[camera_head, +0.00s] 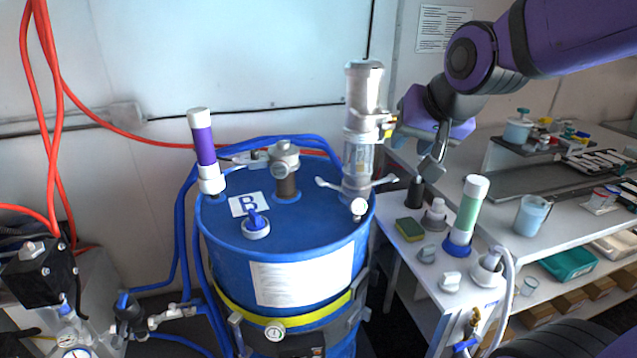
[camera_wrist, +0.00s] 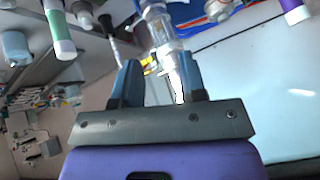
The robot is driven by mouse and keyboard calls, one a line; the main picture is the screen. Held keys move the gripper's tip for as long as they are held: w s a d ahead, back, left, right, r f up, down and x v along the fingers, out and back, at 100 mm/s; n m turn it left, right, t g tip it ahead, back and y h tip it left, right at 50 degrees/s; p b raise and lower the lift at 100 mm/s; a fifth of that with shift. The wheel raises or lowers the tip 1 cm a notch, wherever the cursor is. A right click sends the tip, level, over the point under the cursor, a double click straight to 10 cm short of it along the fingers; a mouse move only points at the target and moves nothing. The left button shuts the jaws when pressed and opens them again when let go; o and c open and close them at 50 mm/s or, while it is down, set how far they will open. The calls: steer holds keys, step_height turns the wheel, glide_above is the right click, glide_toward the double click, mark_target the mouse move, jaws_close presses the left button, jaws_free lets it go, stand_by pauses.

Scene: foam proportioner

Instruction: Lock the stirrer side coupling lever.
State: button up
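The stirrer (camera_head: 363,95) is a grey metal cylinder with a clear section, standing upright on the blue drum (camera_head: 300,240). At its base, one pale coupling lever (camera_head: 327,183) sticks out left and another (camera_head: 385,181) sticks out right. A small yellow part (camera_head: 388,127) is on its upper right side. My gripper (camera_head: 432,168) is right of the stirrer, above the side table, apart from the levers. In the wrist view the gripper (camera_wrist: 160,83) has its fingers apart, with the stirrer (camera_wrist: 163,42) visible beyond the gap. No contact shows. The levers are hard to make out there.
A white-and-purple tube (camera_head: 204,150) and a metal fitting (camera_head: 285,165) stand on the drum. The side table holds a green tube (camera_head: 467,210), a sponge (camera_head: 409,229) and several small fittings. Blue hoses (camera_head: 185,220) run around the drum.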

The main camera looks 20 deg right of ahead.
steer(key=w+a+f+m+t+y, duration=0.1)
steer(key=w+a+f+m+t, duration=0.15)
steer(key=w+f, duration=0.5)
steer(key=w+a+f+m+t, duration=0.2)
steer(key=w+f+m, duration=0.15)
steer(key=w, duration=0.75)
steer(key=w+a+f+m+t, duration=0.2)
steer(key=w+f+m, duration=0.4)
steer(key=f, duration=0.2)
steer(key=m+t, duration=0.3)
steer(key=m, duration=0.3)
glide_toward(320, 185)
steer(key=shift+w+a+r+h, duration=0.4)
steer(key=shift+w+a, duration=0.1)
steer(key=shift+w, duration=0.1)
steer(key=shift+d+f+m+t+h, duration=0.1)
steer(key=shift+f+m+t+h, duration=0.25)
steer(key=shift+f+m, duration=0.4)
steer(key=w, duration=1)
steer(key=shift+w+r, duration=0.15)
steer(key=shift+w, duration=0.15)
steer(key=shift+c, duration=0.4)
jaws_close()
